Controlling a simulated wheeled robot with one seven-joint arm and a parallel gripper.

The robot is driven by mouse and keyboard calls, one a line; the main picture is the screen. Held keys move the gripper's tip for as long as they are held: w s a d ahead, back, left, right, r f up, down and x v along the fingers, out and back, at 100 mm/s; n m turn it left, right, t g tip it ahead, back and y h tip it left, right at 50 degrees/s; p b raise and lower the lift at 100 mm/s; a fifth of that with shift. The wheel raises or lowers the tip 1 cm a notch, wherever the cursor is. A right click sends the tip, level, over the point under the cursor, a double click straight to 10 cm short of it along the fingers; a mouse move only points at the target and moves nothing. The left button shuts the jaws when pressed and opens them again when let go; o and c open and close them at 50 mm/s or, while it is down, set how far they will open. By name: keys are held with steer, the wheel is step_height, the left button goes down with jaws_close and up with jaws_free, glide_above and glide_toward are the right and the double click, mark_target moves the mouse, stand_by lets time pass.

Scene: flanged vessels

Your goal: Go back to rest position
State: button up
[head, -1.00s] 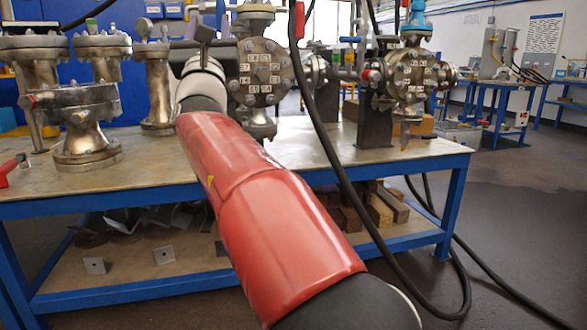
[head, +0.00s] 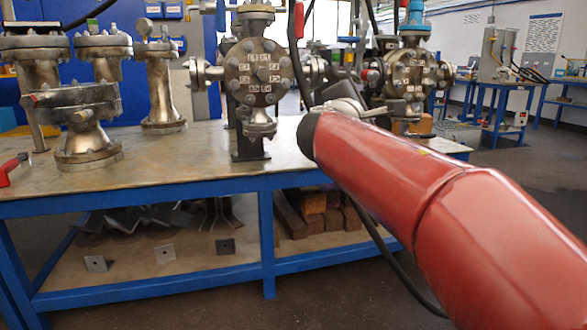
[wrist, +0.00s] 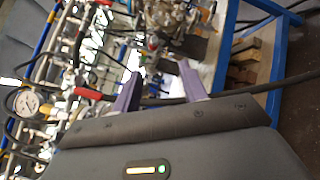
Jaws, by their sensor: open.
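My gripper (wrist: 160,88) shows in the wrist view with its two purple-grey fingers apart and nothing between them. In the head view my red arm reaches in from the lower right, and its far end is in front of the right part of the workbench. My gripper cannot be made out clearly there. The blue-framed workbench (head: 215,172) carries the flanged vessels. The middle vessel (head: 258,75) has a round bolted face with small labels. A similar vessel (head: 413,72) stands to its right, partly behind my arm.
Several flanged metal pieces (head: 90,145) stand on the bench's left. A red-handled tool (head: 10,168) lies at its left edge. A black cable (head: 300,65) hangs close to my arm. The wrist view shows a pressure gauge (wrist: 27,102) and pipes. The bench's front middle is clear.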

steer(key=s+d+f+m+g+y, duration=0.2)
steer(key=s+d+f+m+g, duration=0.25)
steer(key=s+f, duration=0.45)
steer(key=s+d+f+m+g+y, duration=0.1)
steer(key=s+d+f+m+g, duration=0.2)
steer(key=s+d+f+m, duration=0.5)
steer(key=s+a+f+m+g+y, duration=0.25)
steer(key=s+a+f, duration=0.25)
steer(key=s+f, duration=0.35)
steer(key=s+a+f+m+g+y, duration=0.1)
steer(key=s+a+f+m+y, duration=0.25)
steer(key=s+a+f, duration=0.45)
step_height(320, 180, up, 13)
steer(key=w+d+p, duration=0.1)
steer(key=d+p, duration=0.1)
steer(key=p, duration=1.1)
steer(key=shift+d+f, duration=0.15)
steer(key=shift+d, duration=0.05)
